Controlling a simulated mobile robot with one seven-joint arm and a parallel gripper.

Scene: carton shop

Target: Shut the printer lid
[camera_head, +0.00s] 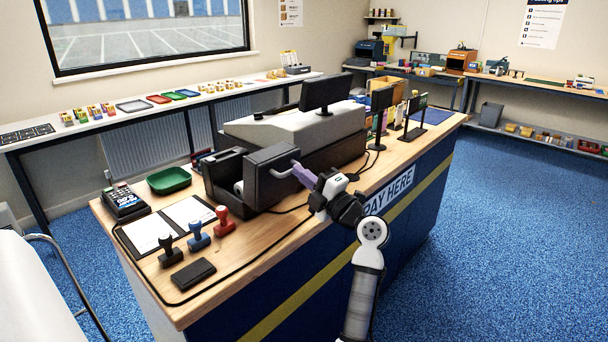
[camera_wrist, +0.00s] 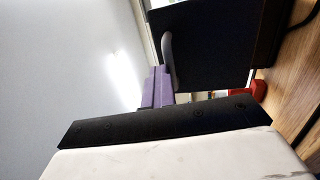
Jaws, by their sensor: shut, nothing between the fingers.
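The black printer (camera_head: 222,186) stands on the wooden counter, with part of a white roll showing inside. Its lid (camera_head: 268,181), a thick black panel with a light grey bar handle (camera_head: 283,174), stands raised at the printer's right side, so the printer is open. My gripper (camera_head: 296,167) has purple fingers, shut and empty, with the tips at the handle on the lid's right face. In the wrist view the fingers (camera_wrist: 157,88) lie beside the handle (camera_wrist: 169,54), and the lid (camera_wrist: 215,45) fills the upper right. I cannot tell whether they touch.
A grey till (camera_head: 290,132) with a dark screen stands close behind the printer. A green tray (camera_head: 168,180), a card terminal (camera_head: 124,203), a clipboard (camera_head: 165,228) and several stamps (camera_head: 198,235) lie left and in front. Cables run along the counter's front edge.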

